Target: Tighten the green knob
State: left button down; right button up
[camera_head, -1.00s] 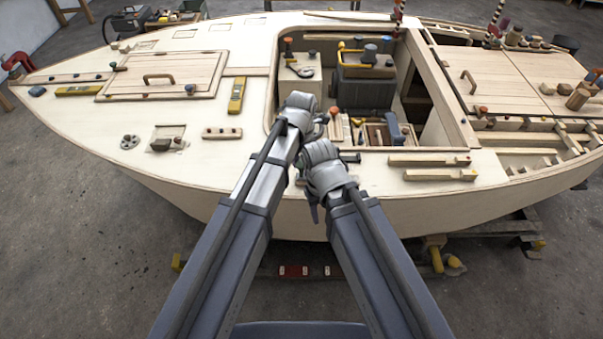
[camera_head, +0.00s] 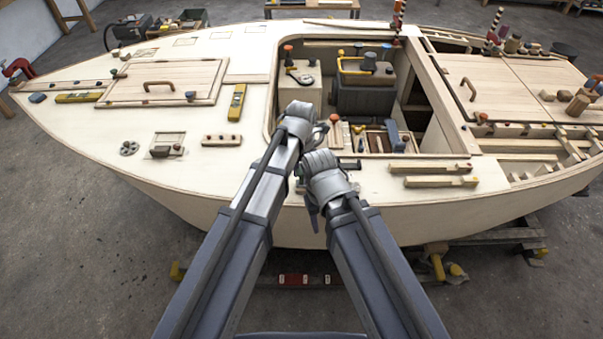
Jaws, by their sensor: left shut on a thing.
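My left gripper (camera_head: 320,132) is at the front edge of the hull's open cockpit, its jaws turned away and mostly hidden by its grey wrist. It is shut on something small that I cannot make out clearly. A tiny dark green spot, perhaps the green knob (camera_head: 299,171), shows on the near side deck between my two wrists. My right gripper (camera_head: 312,208) hangs low over the near hull edge, beside the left arm; its fingers are too hidden to read. An orange-topped knob (camera_head: 334,118) stands just right of the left gripper.
The plywood hull (camera_head: 210,185) fills the middle. A yellow level (camera_head: 237,102) and a drilled wood strip (camera_head: 221,140) lie on the deck at left. Wooden bars (camera_head: 440,182) lie close right of my arms. The cockpit holds a dark engine box (camera_head: 362,98).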

pick_arm(q)
jog(key=shift+m, duration=0.4)
